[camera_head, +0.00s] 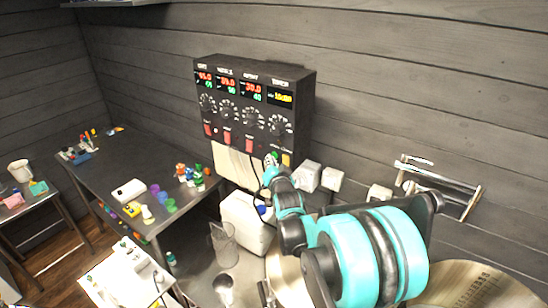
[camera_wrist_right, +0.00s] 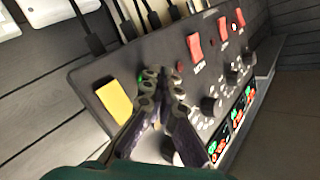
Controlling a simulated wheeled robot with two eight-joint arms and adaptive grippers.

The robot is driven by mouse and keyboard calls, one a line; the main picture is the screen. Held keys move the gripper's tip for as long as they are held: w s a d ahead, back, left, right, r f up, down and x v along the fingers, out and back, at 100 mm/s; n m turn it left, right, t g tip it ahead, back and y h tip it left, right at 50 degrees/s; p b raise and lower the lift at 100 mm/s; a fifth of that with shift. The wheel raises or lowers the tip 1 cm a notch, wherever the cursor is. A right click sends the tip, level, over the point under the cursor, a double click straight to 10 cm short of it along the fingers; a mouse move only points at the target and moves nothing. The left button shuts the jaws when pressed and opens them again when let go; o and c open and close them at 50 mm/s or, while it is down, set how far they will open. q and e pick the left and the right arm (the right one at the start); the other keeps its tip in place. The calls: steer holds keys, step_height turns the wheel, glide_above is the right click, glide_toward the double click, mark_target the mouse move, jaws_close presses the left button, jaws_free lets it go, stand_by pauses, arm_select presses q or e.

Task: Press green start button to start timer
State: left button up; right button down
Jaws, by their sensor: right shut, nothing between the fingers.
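The black control box (camera_head: 236,139) hangs on the wall, with several displays, knobs and red switches. Its timer display (camera_head: 279,98) at the right end shows yellow digits, too small to read surely. My right gripper (camera_head: 271,168) is shut and empty, with its fingertips at the box's lower right corner. In the right wrist view the fingertips (camera_wrist_right: 163,76) are over the panel face beside the yellow switch (camera_wrist_right: 114,102). A bit of the green start button (camera_wrist_right: 140,79) shows behind one finger; most is hidden. I cannot tell whether they touch. My left gripper is out of view.
White wall sockets (camera_head: 307,176) are right of the box. Below stand a white canister (camera_head: 246,222) and a clear jug (camera_head: 224,246). A dark table (camera_head: 101,171) with small coloured items is at the left. A metal rack (camera_head: 440,184) is on the right wall.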

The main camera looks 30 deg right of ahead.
steer(key=shift+w+d, duration=0.15)
steer(key=shift+d, duration=0.2)
stand_by(0.7)
steer(key=shift+a, duration=0.15)
steer(key=shift+s+a, duration=0.3)
steer(key=shift+a, duration=0.35)
steer(key=shift+s+a, duration=0.3)
steer(key=shift+a, duration=0.45)
steer(key=shift+s+a, duration=0.35)
steer(key=shift+a, duration=0.45)
steer(key=shift+s+a, duration=0.3)
steer(key=shift+a, duration=0.45)
steer(key=shift+b, duration=0.3)
steer(key=s+a+f+n+g+y+b, duration=0.2)
steer(key=s+a+f+n+b, duration=0.2)
steer(key=f, duration=0.7)
steer(key=s+a+f+n+g+y+b, duration=0.2)
steer(key=s+a+f+n+g+b, duration=0.1)
steer(key=s+a+f+b, duration=0.6)
steer(key=s+a+f+n+g+y+b, duration=0.2)
steer(key=s+a+f+b, duration=0.4)
steer(key=s+f+b, duration=0.6)
step_height(320, 180, down, 3)
steer(key=s+n+g, duration=0.1)
steer(key=s+n, duration=0.1)
steer(key=shift+a+r+n, duration=0.2)
steer(key=shift+a+n, duration=0.2)
